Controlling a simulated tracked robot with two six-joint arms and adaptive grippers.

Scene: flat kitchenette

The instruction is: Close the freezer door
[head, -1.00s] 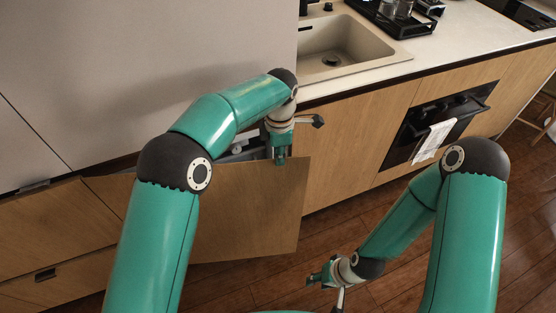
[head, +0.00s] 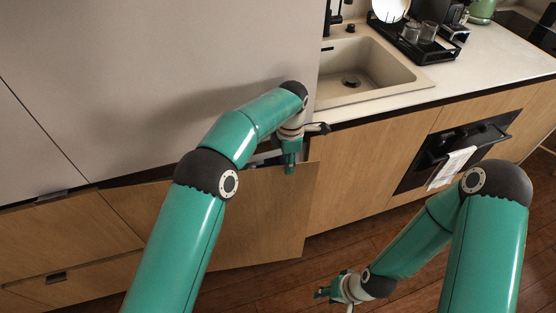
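The freezer door (head: 262,218) is the low wooden panel left of the sink cabinet in the head view. It stands partly open, with a narrow dark and grey gap behind its top edge. My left gripper (head: 290,168) points down at the door's top edge, near its right corner. Whether it touches the door, and whether its fingers are open or shut, I cannot tell. My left arm covers the left part of the door. My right gripper (head: 324,292) is low over the floor, right of the door and apart from it. Its fingers are too small to judge.
A tall grey cabinet front (head: 150,75) rises above the door. Wooden drawers (head: 60,235) are at the left. The counter with a sink (head: 365,75) and the oven (head: 460,145) with a towel (head: 452,168) stand to the right. Wooden floor (head: 340,250) is clear before the door.

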